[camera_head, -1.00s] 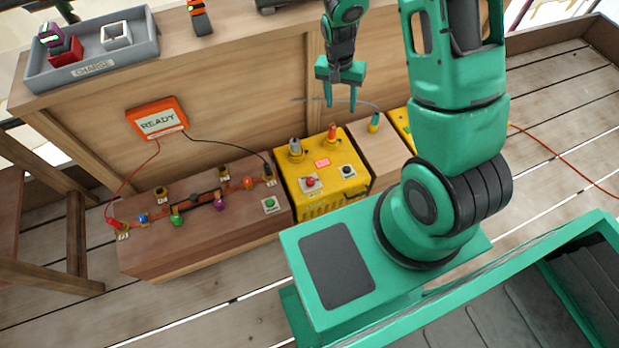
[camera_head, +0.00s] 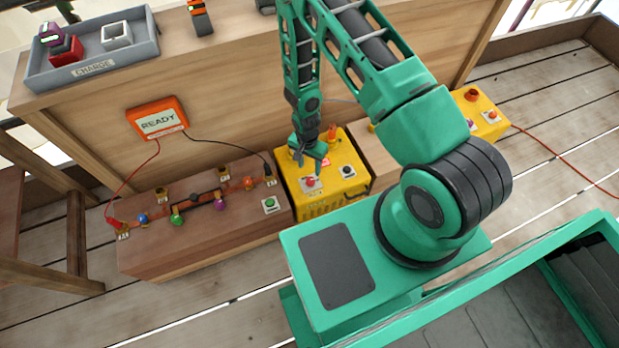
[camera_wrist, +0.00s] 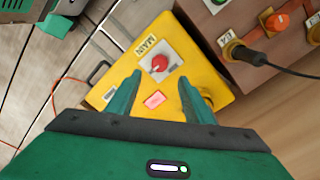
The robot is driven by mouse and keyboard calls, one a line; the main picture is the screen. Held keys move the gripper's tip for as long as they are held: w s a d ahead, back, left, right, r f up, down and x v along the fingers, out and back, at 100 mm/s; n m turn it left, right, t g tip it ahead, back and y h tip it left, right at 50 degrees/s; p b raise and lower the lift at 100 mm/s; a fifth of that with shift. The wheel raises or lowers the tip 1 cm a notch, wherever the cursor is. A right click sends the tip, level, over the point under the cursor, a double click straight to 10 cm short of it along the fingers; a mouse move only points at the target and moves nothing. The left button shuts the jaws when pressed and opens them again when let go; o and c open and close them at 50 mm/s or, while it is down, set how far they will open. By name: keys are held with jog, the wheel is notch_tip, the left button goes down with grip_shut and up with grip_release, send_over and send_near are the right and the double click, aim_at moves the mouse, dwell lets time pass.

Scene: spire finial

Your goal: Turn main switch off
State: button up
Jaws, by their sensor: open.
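The main switch is a red rotary knob (camera_wrist: 160,63) on a pale plate marked MAIN, on top of the yellow box (camera_wrist: 120,85). In the head view the red knob (camera_head: 310,182) sits at the front left of the yellow box's top (camera_head: 335,192). My gripper (camera_wrist: 160,77) is open and empty, its two green fingers pointing at the box with the knob just beyond and between their tips. In the head view my gripper (camera_head: 311,166) is just above the box, close behind the knob. Whether the fingers touch it I cannot tell.
A red lit sign (camera_wrist: 154,100) lies beside the knob. A black button (camera_head: 347,170) and an orange-tipped post (camera_head: 332,133) stand on the same box. A wooden block with terminals (camera_head: 240,205) is to the left, and an orange READY display (camera_head: 158,118) leans behind it.

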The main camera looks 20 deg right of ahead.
aim_at(310, 180)
notch_tip(310, 180, down, 9)
jog(key=shift+s+d, duration=0.15)
jog(key=shift+c, duration=0.2)
jog(key=c, duration=1)
